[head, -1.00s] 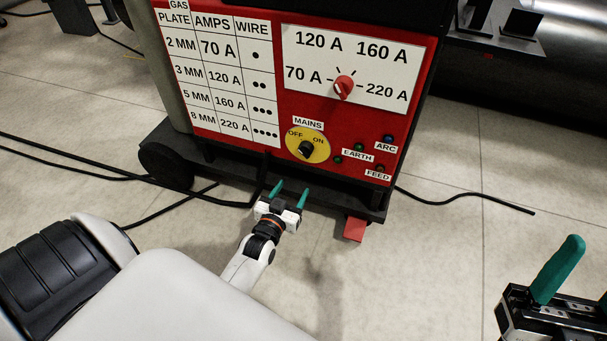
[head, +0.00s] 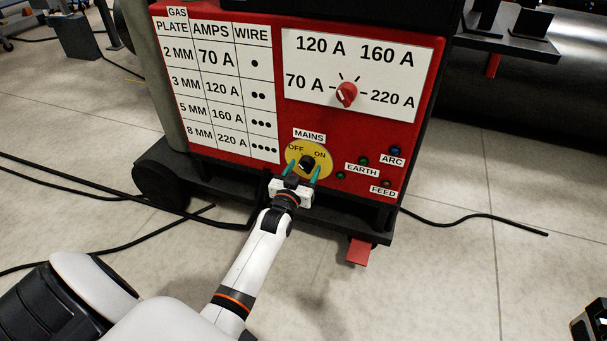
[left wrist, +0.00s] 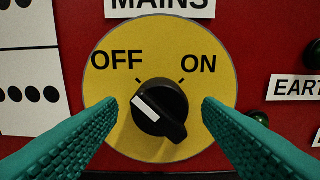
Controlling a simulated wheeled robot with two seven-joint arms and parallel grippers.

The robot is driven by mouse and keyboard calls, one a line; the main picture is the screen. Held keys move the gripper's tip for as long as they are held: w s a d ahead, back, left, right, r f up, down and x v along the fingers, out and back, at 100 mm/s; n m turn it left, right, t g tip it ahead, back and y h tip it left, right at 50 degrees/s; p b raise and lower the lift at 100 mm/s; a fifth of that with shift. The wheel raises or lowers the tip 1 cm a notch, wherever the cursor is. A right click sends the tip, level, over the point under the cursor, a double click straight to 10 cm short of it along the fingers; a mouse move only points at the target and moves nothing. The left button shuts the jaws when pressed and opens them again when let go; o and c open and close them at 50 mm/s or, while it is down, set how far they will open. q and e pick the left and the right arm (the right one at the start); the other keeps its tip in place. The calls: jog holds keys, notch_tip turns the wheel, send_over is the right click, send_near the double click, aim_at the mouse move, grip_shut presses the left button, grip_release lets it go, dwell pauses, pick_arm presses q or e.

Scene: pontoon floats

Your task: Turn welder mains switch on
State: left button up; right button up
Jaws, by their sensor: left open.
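The mains switch is a black knob (left wrist: 160,108) on a yellow round plate (left wrist: 105,75) marked OFF and ON. Its white mark points up and left, toward OFF. In the head view the plate (head: 324,158) sits low on the red welder panel (head: 225,153). My left gripper (head: 304,171) is open in front of the plate. In the left wrist view its green fingers (left wrist: 160,112) stand on either side of the knob, with gaps showing between them and it. Only a piece of my right gripper shows at the bottom right edge of the head view; its fingers are out of frame.
A red amperage knob (head: 346,94) is above the switch. Small lamps labelled ARC, EARTH and FEED are to its right. A red pedal-like piece (head: 358,251) sticks out below the welder. Black cables (head: 110,194) cross the floor on the left.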

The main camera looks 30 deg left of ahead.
pick_arm(q)
jog(key=shift+w, duration=0.2)
jog(key=c, duration=1)
